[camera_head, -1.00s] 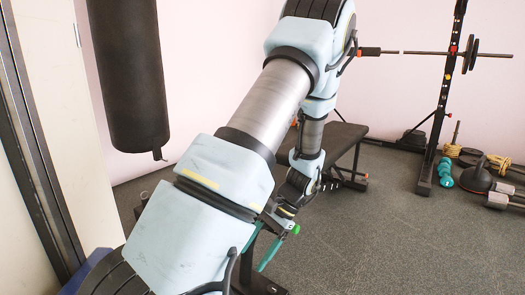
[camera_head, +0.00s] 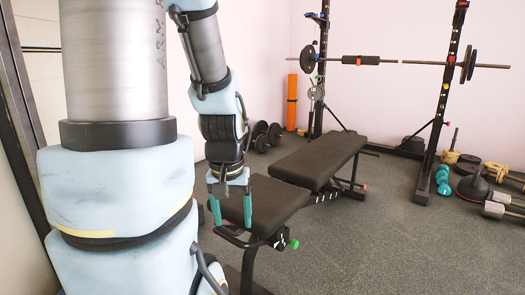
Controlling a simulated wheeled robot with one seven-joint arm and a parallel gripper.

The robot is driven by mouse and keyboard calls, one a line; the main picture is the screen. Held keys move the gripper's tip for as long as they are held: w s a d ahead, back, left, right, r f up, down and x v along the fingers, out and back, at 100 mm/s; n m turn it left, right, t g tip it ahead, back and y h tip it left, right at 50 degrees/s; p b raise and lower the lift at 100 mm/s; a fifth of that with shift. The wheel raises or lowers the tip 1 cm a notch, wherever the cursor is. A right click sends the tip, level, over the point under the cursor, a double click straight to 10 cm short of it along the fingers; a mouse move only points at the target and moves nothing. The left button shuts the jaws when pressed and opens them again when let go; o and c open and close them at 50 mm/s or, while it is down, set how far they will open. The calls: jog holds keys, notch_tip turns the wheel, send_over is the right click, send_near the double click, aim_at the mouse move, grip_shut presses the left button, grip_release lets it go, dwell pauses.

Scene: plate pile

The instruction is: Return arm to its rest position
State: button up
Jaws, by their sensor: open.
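My arm, pale blue and grey, rises large at the left of the head view and bends down again. My gripper (camera_head: 232,222) hangs at its end with the fingers pointing down. Its two teal fingers are apart with nothing held between them. It appears in front of the near end of the black weight bench (camera_head: 318,160). I cannot tell whether it touches the bench.
A barbell (camera_head: 420,64) rests across a rack (camera_head: 442,95) at the back right. An orange roller (camera_head: 292,102) stands by the wall, with dumbbells (camera_head: 262,136) near it. Teal dumbbells (camera_head: 443,179) and a kettlebell (camera_head: 473,187) lie right. The right front floor is clear.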

notch_tip(320, 180, up, 34)
jog(key=p, duration=3.2)
jog(key=shift+p, duration=0.35)
